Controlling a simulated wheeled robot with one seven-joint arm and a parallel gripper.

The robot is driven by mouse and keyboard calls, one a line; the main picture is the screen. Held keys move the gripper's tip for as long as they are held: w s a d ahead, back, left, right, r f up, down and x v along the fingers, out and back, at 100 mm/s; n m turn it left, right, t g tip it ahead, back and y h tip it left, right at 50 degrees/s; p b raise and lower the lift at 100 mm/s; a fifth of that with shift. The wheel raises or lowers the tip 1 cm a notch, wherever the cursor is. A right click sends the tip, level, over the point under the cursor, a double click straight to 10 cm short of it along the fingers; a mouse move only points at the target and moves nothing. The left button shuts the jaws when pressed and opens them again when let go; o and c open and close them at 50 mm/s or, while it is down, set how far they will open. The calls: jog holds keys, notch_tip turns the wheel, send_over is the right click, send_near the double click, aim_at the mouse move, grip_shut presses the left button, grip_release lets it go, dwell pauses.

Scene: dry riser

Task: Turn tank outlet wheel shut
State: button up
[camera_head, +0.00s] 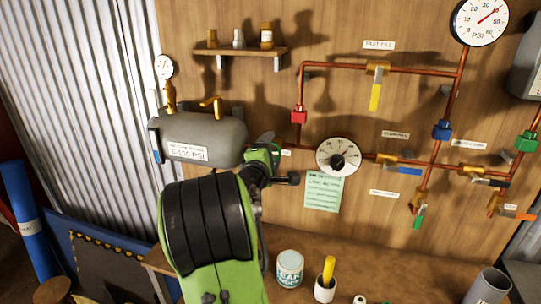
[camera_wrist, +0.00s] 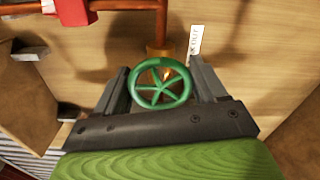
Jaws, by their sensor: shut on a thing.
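The green spoked outlet wheel (camera_wrist: 160,86) sits in front of a brass fitting on a copper pipe in the wrist view. My gripper (camera_wrist: 160,73) has one finger on each side of the wheel and is shut on its rim. A white label (camera_wrist: 195,41) stands just right of the wheel; its wording is hard to read. The grey tank (camera_head: 205,138) is on the left of the board in the head view. There my arm reaches to the tank's right end and largely hides the wheel and fingers.
A round dial (camera_head: 338,157) and a green note (camera_head: 322,191) are right of my arm. Copper pipes with a red fitting (camera_head: 299,115), a yellow lever (camera_head: 375,96) and a blue fitting (camera_head: 442,130) cross the board. A white can (camera_head: 290,268) and cup (camera_head: 325,288) stand below.

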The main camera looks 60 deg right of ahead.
dwell(0.5)
jog(key=o, duration=1)
jog(key=shift+c, duration=0.2)
jog(key=s+a+b, duration=0.2)
jog(key=a, duration=1.3)
jog(key=shift+s+a+b, duration=0.3)
jog(key=shift+b, duration=0.05)
